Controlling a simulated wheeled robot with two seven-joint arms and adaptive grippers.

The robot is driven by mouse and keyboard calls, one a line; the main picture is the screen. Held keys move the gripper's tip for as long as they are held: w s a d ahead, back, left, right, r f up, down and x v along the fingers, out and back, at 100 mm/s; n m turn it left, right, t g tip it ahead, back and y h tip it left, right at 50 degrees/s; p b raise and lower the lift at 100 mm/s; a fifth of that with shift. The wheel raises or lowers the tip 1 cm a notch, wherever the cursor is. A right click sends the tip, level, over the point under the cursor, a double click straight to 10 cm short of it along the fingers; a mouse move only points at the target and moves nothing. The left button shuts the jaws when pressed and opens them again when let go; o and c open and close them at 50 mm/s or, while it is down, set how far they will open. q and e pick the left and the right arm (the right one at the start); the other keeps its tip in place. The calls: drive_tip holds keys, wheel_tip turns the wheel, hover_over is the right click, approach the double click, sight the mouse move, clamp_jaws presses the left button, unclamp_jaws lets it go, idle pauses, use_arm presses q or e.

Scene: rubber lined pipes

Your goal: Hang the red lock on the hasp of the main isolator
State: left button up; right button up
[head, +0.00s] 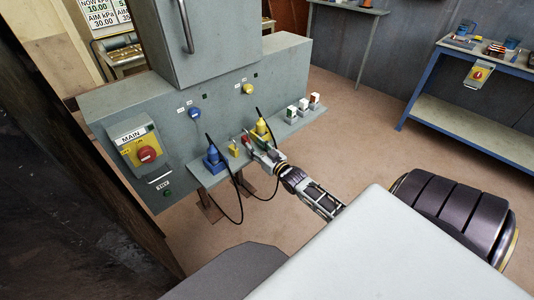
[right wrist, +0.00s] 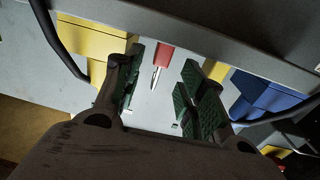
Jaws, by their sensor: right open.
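The main isolator (head: 140,148) is a yellow plate with a red knob under a "MAIN" label, on the left of the grey cabinet. I cannot clearly make out its hasp. The red lock (right wrist: 164,58) lies on the grey shelf in the right wrist view, its metal shackle pointing towards my gripper. In the head view it is small and mostly hidden by the gripper. My right gripper (head: 256,145) is over the shelf; its open green-padded fingers (right wrist: 157,100) stand either side of the shackle, apart from it. My left gripper is not in view.
A blue device (head: 214,161) and a yellow device (head: 262,131) with black cables stand on the shelf, either side of my gripper. A small yellow block (head: 234,148) sits between them. A blue-framed workbench (head: 475,65) is at right.

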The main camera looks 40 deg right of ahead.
drive_tip(key=shift+s, duration=0.8)
drive_tip(key=shift+s+p, duration=0.3)
drive_tip(key=shift+s, duration=0.75)
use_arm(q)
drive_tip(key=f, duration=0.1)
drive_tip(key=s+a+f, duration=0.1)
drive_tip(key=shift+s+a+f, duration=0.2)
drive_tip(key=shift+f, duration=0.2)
use_arm(e)
drive_tip(key=s, duration=0.3)
drive_tip(key=shift+d, duration=0.1)
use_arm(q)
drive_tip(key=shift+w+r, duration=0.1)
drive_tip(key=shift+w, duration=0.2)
use_arm(e)
drive_tip(key=shift+f, duration=0.1)
